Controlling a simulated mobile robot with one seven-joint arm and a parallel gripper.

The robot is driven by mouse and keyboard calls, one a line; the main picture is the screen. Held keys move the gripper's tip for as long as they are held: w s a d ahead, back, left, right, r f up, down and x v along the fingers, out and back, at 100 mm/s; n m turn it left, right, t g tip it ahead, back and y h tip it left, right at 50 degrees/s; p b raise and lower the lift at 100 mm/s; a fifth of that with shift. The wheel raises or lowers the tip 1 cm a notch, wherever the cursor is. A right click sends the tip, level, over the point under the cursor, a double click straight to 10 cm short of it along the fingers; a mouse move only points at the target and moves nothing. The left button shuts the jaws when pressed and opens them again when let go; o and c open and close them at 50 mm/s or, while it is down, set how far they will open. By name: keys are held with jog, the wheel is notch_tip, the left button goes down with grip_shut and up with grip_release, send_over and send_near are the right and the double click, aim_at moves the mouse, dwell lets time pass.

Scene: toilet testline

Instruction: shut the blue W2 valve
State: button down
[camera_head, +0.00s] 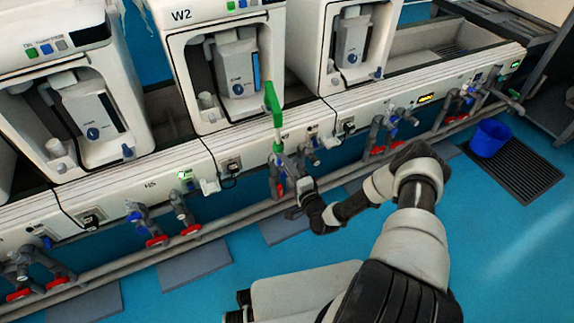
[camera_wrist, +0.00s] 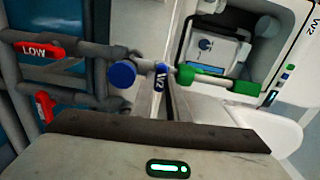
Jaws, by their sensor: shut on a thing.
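In the head view, my gripper (camera_head: 280,160) reaches to the pipework below the machine marked W2 (camera_head: 207,60).
A round blue knob (camera_wrist: 122,73) sits close left of the handle. Red handles (camera_wrist: 40,48), one marked LOW, are farther left. Pipes (camera_head: 240,213) run along the bench front with more red and blue valves. A blue bucket (camera_head: 489,138) stands on a mat at right. The blue floor is open.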

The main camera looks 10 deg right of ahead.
jog(key=shift+w+r+m, duration=0.1)
jog(key=shift+r+m, duration=0.05)
jog(key=shift+m, duration=0.25)
jog(key=c, duration=1.7)
grip_release()
jog(key=p+v, duration=0.3)
jog(key=v, duration=1.4)
jog(key=shift+s, duration=0.25)
